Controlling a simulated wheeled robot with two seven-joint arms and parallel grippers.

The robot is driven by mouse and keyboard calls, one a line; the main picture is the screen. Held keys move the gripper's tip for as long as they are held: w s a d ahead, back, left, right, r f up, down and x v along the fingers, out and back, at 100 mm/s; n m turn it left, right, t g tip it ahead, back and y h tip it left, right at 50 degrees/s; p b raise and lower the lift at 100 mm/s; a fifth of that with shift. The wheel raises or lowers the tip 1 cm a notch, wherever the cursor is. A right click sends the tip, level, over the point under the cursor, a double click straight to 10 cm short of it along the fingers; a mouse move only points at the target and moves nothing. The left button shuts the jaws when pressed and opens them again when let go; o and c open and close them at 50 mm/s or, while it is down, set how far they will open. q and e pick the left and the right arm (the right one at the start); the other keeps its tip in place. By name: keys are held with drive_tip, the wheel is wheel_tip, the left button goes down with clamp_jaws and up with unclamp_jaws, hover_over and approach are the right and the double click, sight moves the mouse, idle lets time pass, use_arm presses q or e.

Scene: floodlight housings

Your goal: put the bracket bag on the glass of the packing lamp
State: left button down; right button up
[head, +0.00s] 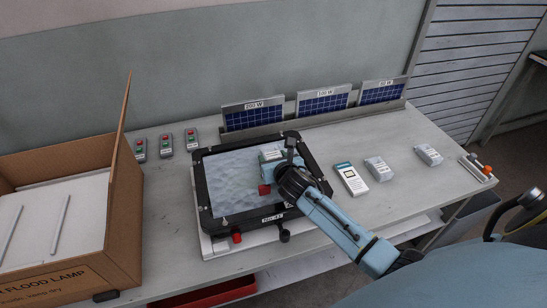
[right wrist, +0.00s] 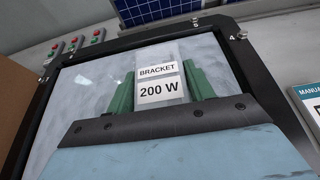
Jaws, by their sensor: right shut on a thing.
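The packing lamp (head: 205,209) lies face up on the table, its black frame around pale, cloudy glass (head: 228,190). My right gripper (right wrist: 160,92) is shut on the bracket bag (right wrist: 157,80), a clear bag with a white label reading "BRACKET 200 W". The green fingers stand on both sides of it. In the head view the bag (head: 271,155) shows over the upper right part of the glass, partly hidden by my gripper. I cannot tell whether the bag touches the glass. My left gripper is not in view.
An open cardboard box (head: 122,225) stands at the left. Several small remotes (head: 165,143) and labelled solar panels (head: 253,114) line the back. A manual packet (head: 351,179) and two bags (head: 379,168) lie right of the lamp.

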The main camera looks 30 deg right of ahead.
drive_tip(key=shift+r, duration=0.1)
drive_tip(key=o, duration=1.1)
drive_tip(key=shift+o, duration=0.2)
drive_tip(key=shift+s, duration=0.15)
drive_tip(key=p+v, duration=0.2)
drive_tip(key=v, duration=1.1)
drive_tip(key=shift+s+a, duration=0.1)
